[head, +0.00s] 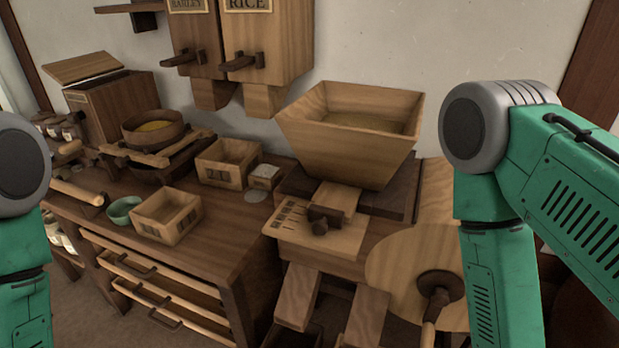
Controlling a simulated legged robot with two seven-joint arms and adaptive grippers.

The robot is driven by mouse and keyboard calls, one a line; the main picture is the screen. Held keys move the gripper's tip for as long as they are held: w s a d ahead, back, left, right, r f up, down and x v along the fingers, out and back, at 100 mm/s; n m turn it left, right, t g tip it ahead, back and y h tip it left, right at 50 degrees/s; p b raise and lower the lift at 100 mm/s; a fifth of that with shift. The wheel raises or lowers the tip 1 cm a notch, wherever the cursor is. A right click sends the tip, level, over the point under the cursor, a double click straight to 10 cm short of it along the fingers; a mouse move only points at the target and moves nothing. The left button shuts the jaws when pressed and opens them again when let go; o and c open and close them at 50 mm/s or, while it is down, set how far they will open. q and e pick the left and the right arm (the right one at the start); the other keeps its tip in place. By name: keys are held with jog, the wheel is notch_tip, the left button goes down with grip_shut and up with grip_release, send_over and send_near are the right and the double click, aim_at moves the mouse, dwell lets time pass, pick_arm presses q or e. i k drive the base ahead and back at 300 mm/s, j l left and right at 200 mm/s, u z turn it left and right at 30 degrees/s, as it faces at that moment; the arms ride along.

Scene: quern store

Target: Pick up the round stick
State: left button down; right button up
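A light wooden round stick (75,191) lies near the left end of the wooden counter, sloping slightly down to the right. A dark piece is at its right end; I cannot tell whether it is part of the stick. The stick's left end is close to my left arm at the left edge. Both arms show only as green and grey links, the left at the left edge and the right at the right side. Neither gripper is in view.
A green bowl (123,210) and an open wooden box (167,215) stand right of the stick. A second box (228,163) sits behind. A large hopper (350,128) stands at right, above a round wheel with a crank (440,285). Drawers (150,290) front the counter.

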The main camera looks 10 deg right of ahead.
aim_at(84, 195)
jog(key=u, duration=1.1)
